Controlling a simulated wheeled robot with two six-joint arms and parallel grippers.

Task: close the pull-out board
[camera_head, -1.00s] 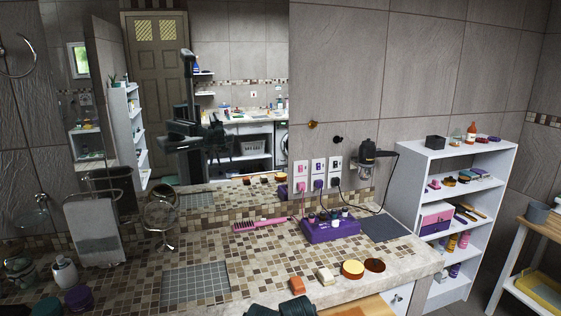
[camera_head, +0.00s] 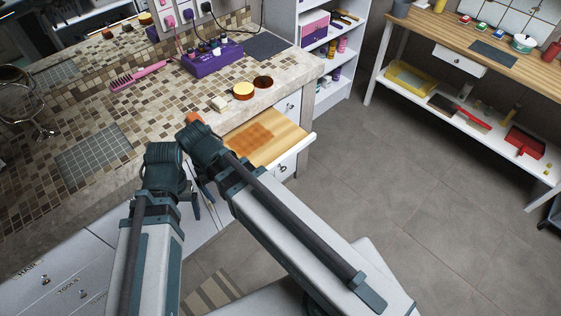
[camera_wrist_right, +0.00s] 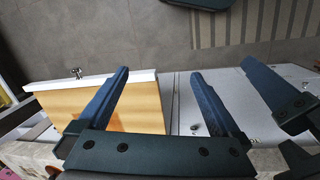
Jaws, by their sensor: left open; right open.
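The pull-out board (camera_head: 284,145) is a wooden slab with a white front edge. It stands out from under the tiled counter, just right of my arms in the head view. In the right wrist view the board (camera_wrist_right: 140,106) lies behind and left of my right gripper (camera_wrist_right: 164,90). That gripper is open and empty, with one finger in front of the board and the other over the white cabinet front. In the head view its fingers are mostly hidden. My left gripper (camera_head: 188,194) is open near the cabinet front, left of the board, and its fingers partly show.
The mosaic counter (camera_head: 190,95) holds a purple box (camera_head: 212,57), a pink comb (camera_head: 138,76) and small round tins (camera_head: 243,91). Labelled drawers (camera_head: 62,275) are below left. A wooden bench (camera_head: 468,42) stands right. The grey floor (camera_head: 400,180) between is clear.

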